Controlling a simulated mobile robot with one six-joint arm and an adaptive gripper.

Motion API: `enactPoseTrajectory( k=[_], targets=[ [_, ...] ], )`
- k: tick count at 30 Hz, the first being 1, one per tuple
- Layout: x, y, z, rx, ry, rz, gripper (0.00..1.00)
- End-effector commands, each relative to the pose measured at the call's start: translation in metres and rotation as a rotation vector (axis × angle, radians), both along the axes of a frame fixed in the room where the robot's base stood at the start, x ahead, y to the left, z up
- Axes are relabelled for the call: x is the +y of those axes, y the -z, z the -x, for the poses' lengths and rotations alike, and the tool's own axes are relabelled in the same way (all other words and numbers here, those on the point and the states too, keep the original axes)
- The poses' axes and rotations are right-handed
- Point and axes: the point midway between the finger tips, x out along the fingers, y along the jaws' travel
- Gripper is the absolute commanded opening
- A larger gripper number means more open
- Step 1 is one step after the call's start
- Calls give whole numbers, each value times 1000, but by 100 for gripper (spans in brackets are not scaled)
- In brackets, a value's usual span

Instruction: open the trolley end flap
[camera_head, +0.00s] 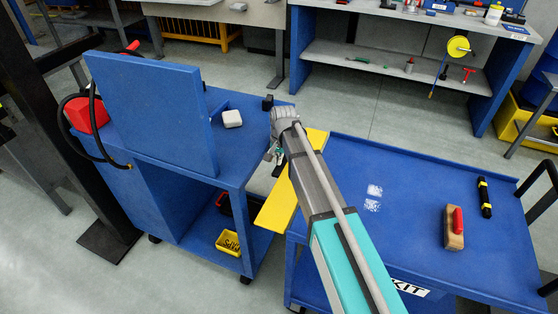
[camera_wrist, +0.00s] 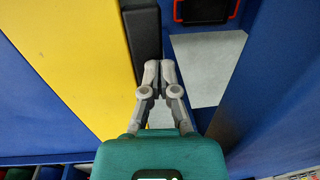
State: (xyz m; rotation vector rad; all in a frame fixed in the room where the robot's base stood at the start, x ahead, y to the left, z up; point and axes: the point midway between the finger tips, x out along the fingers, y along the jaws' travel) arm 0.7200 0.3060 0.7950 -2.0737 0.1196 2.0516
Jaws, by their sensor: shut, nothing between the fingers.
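The blue trolley (camera_head: 415,170) stands at right in the head view. Its yellow end flap (camera_head: 277,207) runs along the trolley's left end, facing the blue workstation cart; its exact tilt is hard to tell. My arm covers part of it. In the wrist view the yellow flap (camera_wrist: 75,60) fills the left side, with a dark grey bar (camera_wrist: 146,40) along its right edge. My gripper (camera_wrist: 160,66) is shut and empty, its fingertips beside the lower end of that bar; contact cannot be told. In the head view my gripper (camera_head: 272,155) is in the gap between cart and trolley.
The blue cart (camera_head: 235,172) with an upright panel stands close on the left, leaving a narrow gap. On the trolley lie a red-handled brush (camera_head: 454,228) and a black-yellow tool (camera_head: 484,197). A workbench (camera_head: 400,58) stands behind; the floor before it is clear.

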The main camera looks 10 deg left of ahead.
Motion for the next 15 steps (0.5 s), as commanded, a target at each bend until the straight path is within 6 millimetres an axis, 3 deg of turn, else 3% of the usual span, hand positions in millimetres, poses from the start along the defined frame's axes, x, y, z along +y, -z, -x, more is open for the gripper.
enactPoseTrajectory(
  k=[15],
  targets=[
    [-1,-41,0,0,2,0,0]
  ],
)
